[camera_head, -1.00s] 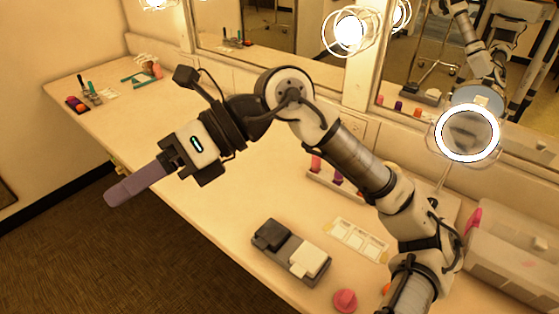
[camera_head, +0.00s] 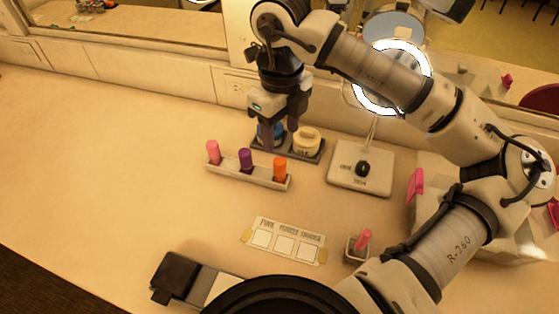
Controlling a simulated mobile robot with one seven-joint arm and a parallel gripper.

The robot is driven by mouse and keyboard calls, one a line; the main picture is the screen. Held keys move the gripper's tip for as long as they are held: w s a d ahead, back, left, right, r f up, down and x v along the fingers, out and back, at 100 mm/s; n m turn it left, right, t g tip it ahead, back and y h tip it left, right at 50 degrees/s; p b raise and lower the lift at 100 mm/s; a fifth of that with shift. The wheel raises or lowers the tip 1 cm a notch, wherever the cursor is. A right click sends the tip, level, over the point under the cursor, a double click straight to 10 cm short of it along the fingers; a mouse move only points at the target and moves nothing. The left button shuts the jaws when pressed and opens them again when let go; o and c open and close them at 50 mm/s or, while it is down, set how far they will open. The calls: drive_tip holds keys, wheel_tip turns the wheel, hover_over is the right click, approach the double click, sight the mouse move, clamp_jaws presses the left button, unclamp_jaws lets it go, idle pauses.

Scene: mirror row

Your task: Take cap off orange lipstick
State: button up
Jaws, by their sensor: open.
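The orange lipstick (camera_head: 280,169) stands upright at the right end of a pale lipstick holder (camera_head: 234,178). A purple lipstick (camera_head: 245,160) is in the middle and a pink one (camera_head: 213,152) at the left end. I cannot tell where the orange cap meets its base. My gripper (camera_head: 279,138) points down with its fingers apart, behind the holder, slightly above and beyond the orange lipstick in the picture. It hangs over a blue-topped jar (camera_head: 276,130), which it partly hides. Nothing is seen held, and it appears apart from the orange lipstick.
A dark tray (camera_head: 312,156) holds the blue jar and a cream-lidded jar (camera_head: 307,140). A lit ring mirror's base (camera_head: 360,170) stands to the right. The counter's left side is clear.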

sight(281, 162)
wheel_tip(281, 162, down, 9)
drive_tip(key=shift+f+p, duration=0.2)
drive_tip(key=shift+p, duration=0.6)
drive_tip(key=c, duration=1)
